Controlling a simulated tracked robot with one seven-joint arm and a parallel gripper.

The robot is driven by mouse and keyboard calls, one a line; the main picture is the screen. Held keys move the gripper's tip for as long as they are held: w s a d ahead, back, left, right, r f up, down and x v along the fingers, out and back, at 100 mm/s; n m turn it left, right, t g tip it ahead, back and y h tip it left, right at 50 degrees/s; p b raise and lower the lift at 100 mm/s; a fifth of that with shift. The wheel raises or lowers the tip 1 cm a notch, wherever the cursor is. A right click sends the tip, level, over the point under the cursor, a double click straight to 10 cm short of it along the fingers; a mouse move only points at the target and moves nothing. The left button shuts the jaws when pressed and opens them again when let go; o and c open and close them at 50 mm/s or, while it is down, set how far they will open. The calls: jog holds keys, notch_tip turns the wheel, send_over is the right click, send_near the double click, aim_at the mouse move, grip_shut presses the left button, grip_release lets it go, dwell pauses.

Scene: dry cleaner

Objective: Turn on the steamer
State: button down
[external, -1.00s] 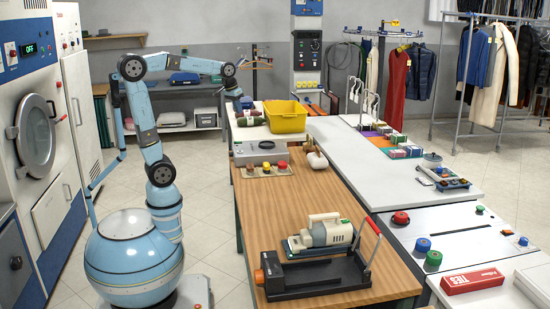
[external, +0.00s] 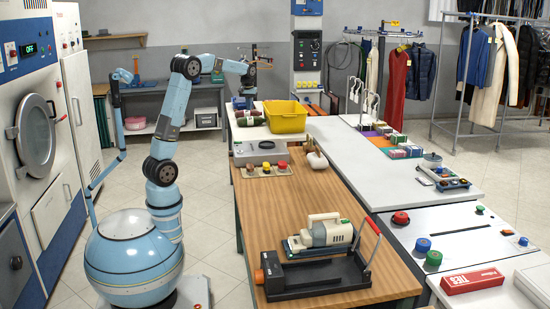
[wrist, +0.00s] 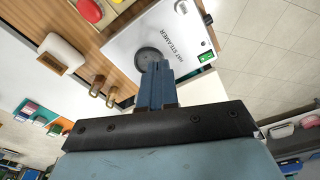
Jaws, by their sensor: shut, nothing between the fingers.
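The hat steamer (external: 240,149) is a pale grey box with a dark round disc on top, at the far left end of the wooden table. In the wrist view the hat steamer (wrist: 125,42) shows its printed name, its dark disc and a small green patch (wrist: 206,57) near one edge. My gripper (wrist: 160,66) is shut and empty; its fingertips overlap the disc's edge in that view, and I cannot tell how high above it they are.
A tan tray with red and yellow round pieces (external: 267,166) sits in front of the steamer. A yellow bin (external: 285,122) stands behind it. The wooden table's middle is clear.

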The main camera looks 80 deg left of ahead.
jog(key=s+a+f+n, duration=0.1)
jog(key=a+f, duration=0.3)
jog(key=a, duration=0.3)
jog(key=s+a+f+n+g, duration=0.1)
jog(key=s+a+f+n, duration=0.1)
jog(key=a+f, duration=0.2)
jog(key=s+a+f+n, duration=0.1)
jog(key=a+f, duration=0.3)
jog(key=a, duration=0.6)
jog(key=shift+s+n+g+h, duration=0.3)
jog(key=shift+s+g+h, duration=0.1)
jog(key=shift+s, duration=0.15)
jog(key=shift+a+f, duration=0.1)
jog(key=shift+f, duration=0.1)
jog(key=f, duration=0.4)
jog(key=s+f, duration=0.1)
jog(key=f, duration=0.8)
jog(key=shift+s+f, duration=0.3)
jog(key=shift+f, duration=0.1)
jog(key=shift+s+f, duration=0.1)
jog(key=shift+f, duration=0.05)
